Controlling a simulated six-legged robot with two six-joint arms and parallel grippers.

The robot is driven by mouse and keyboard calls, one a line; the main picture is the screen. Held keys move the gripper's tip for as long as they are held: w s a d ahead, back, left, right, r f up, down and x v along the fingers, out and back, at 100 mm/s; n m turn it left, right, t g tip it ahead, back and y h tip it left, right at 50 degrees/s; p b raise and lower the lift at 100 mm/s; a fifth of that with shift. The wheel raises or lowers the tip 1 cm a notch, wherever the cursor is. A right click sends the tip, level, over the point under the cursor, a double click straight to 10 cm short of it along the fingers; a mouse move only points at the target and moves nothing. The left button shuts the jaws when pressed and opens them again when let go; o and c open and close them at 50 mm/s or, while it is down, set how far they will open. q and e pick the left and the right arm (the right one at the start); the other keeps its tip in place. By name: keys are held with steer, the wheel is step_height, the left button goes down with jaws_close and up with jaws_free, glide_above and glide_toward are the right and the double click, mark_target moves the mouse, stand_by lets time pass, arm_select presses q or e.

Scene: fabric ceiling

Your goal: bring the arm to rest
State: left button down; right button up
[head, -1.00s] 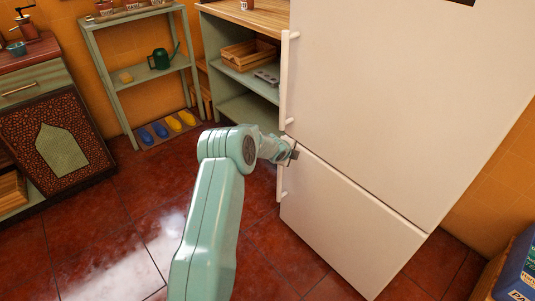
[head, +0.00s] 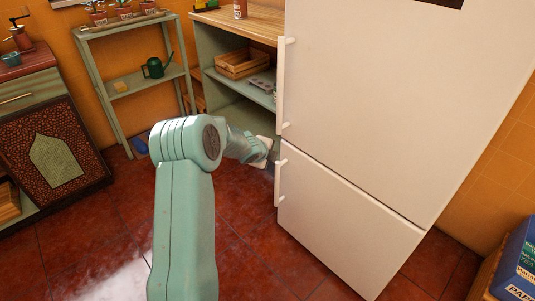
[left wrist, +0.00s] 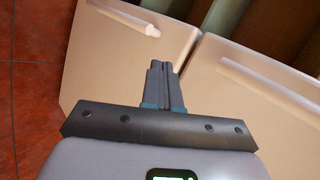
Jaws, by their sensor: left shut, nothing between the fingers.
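My left arm (head: 185,215) reaches up from the bottom of the head view and bends at a raised elbow. Its wrist (head: 258,150) is beside the fridge's handle side; the fingers cannot be made out there. In the left wrist view my left gripper (left wrist: 159,66) has its two fingers together, with nothing between them. The pale fridge doors show behind the fingers, and I cannot tell how large the gap is. My right gripper does not show.
A white fridge (head: 370,110) stands right of the arm, with an upper handle (head: 281,85) and a lower handle (head: 279,180). A green shelf (head: 130,85) and a cabinet (head: 50,150) stand behind at left. Red tiled floor (head: 110,225) is open to the arm's left.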

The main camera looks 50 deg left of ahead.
arm_select(q)
steer(key=shift+s+r, duration=0.25)
steer(key=shift+s, duration=0.1)
steer(key=d+f+n+g+h, duration=0.1)
steer(key=d+f+n+h, duration=0.1)
steer(key=d+f, duration=0.5)
steer(key=d+f+n+h, duration=0.2)
steer(key=d, duration=0.9)
steer(key=d+f+n+g+h, duration=0.1)
steer(key=d+f+n+h, duration=0.1)
steer(key=d+f, duration=0.45)
steer(key=s+d+f+n+g+h, duration=0.1)
steer(key=s+d+n, duration=0.1)
steer(key=s+d, duration=0.45)
steer(key=s+d+f+n+g+h, duration=0.1)
steer(key=s+d+f+n+g, duration=0.15)
steer(key=d, duration=0.75)
steer(key=s+d+n+g+p, duration=0.1)
steer(key=s+d+n, duration=0.1)
steer(key=s+d, duration=0.3)
steer(key=s+d+n+g+p, duration=0.1)
steer(key=s+d+n, duration=0.15)
steer(key=s, duration=0.45)
step_height(320, 180, up, 16)
steer(key=p, duration=1.5)
steer(key=shift+w+r+m, duration=0.15)
steer(key=shift+r+m, duration=0.1)
steer(key=shift+m, duration=0.05)
